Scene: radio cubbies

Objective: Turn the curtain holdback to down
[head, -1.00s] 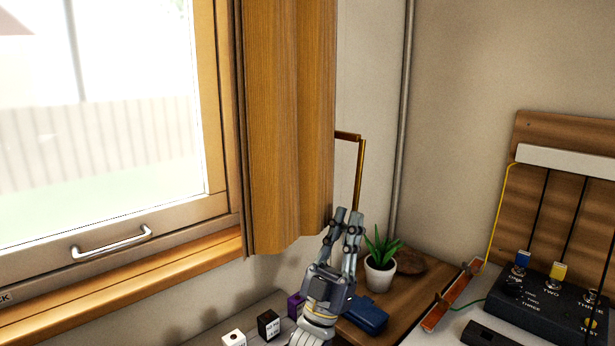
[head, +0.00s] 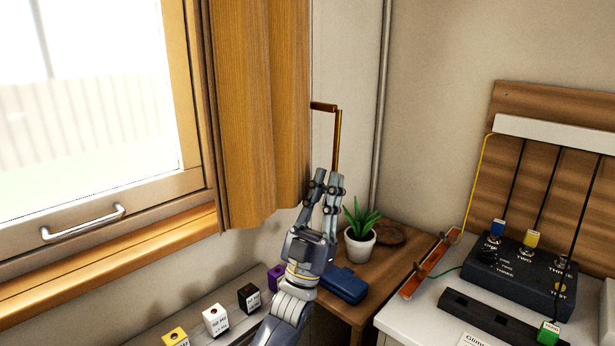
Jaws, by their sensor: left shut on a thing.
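The curtain holdback (head: 338,138) is a thin brass-brown bar beside the curtain's right edge. A short top piece runs out from the curtain, and a longer arm hangs down from its corner. My left gripper (head: 328,176) reaches up from below, with its fingertips at the lower end of that arm. It is shut on the holdback, and the fingers hide the lower end. The wood-brown curtain (head: 262,110) hangs to the left of the holdback. My right gripper is not in view.
A potted plant (head: 360,242) and a blue case (head: 344,285) are close by my left gripper on a wooden surface. Several small labelled cubes stand lower left, including a white one (head: 216,320). A black switch box (head: 520,275) is at the right.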

